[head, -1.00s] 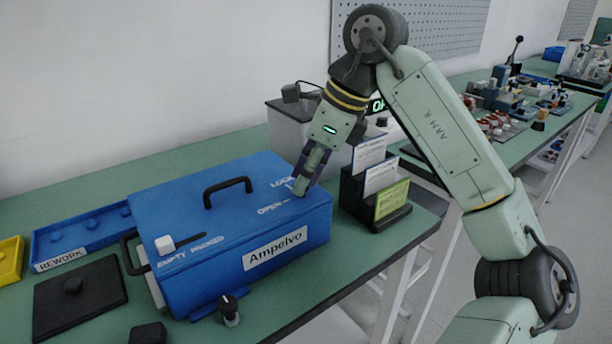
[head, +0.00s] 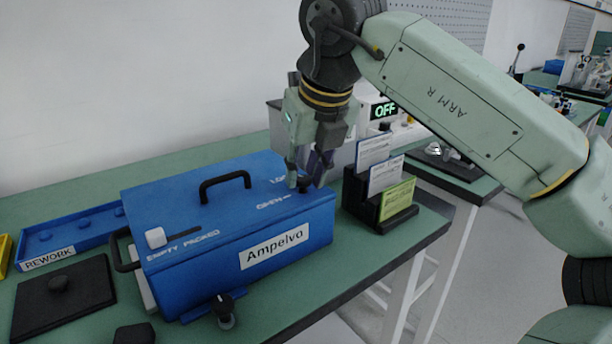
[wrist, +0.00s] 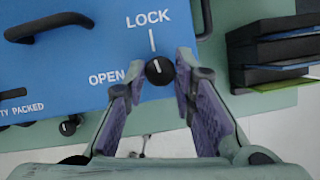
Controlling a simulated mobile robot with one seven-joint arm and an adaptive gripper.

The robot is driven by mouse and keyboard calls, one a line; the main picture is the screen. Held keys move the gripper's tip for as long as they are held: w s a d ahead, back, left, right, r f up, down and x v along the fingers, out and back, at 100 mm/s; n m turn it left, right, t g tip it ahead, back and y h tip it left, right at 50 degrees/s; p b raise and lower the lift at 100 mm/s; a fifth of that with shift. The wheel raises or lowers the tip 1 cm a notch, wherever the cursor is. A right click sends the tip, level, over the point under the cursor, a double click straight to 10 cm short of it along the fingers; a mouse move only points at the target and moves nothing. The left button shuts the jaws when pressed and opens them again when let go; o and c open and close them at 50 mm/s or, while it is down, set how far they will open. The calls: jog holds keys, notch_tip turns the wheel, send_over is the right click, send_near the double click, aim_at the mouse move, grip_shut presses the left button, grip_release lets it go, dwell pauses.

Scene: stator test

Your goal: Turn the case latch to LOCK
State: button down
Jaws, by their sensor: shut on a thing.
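The blue Ampelvo case (head: 185,210) stands closed on the green bench. Its latch is a small round black knob (wrist: 159,71) with a white pointer line, at the right end of the lid. In the wrist view the pointer is nearly in line with the white mark under LOCK (wrist: 148,19); the OPEN label (wrist: 106,77) is to its left. My gripper (head: 305,180) points down over the lid's right end, shut on the latch knob, with one finger on each side. In the head view the fingers partly hide the knob and the LOCK label.
A black card holder (head: 375,215) stands close to the right of the case. The lid carries a black handle (head: 225,184) and a white slider (head: 156,237). A blue REWORK tray (head: 75,245) and a black plate (head: 62,298) lie to the left. A grey box stands behind.

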jog(key=shift+m+h+b, duration=0.4)
jog(key=shift+m+h, duration=0.1)
jog(key=shift+m, duration=0.7)
jog(key=shift+a, duration=0.1)
jog(key=c, duration=1.3)
grip_release()
jog(key=shift+c, duration=0.2)
jog(key=v, duration=1.2)
jog(key=shift+s, duration=0.15)
